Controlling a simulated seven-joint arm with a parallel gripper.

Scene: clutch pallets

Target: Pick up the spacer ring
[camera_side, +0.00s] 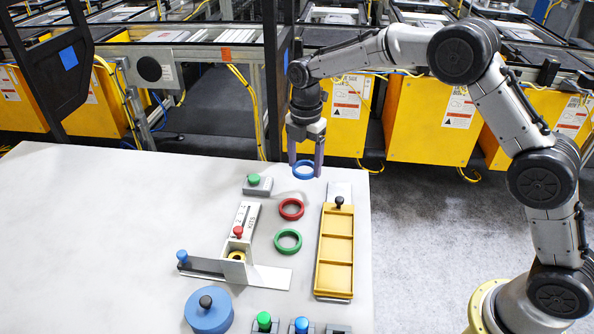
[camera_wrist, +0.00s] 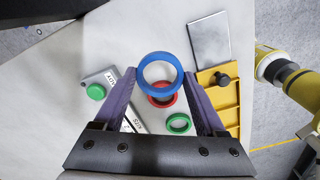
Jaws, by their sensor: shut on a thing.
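A blue ring (camera_side: 303,177) is held between the two purple fingers of my gripper (camera_side: 305,170), above the far right part of the white table. In the wrist view the blue ring (camera_wrist: 160,91) spans the fingertips of my gripper (camera_wrist: 160,76) and partly covers a red ring. The red ring (camera_side: 291,217) lies flat on the table below and nearer the camera. A green ring (camera_side: 288,250) lies flat nearer still. Both also show in the wrist view, the red ring (camera_wrist: 162,101) and the green ring (camera_wrist: 179,130). The fingers are shut on the blue ring.
A yellow compartment tray (camera_side: 335,265) with a dark knob lies right of the rings. A grey block with a green knob (camera_side: 257,186) and a metal fixture (camera_side: 262,277) lie left. A blue disc (camera_side: 203,320) stands in front. The table's left side is clear.

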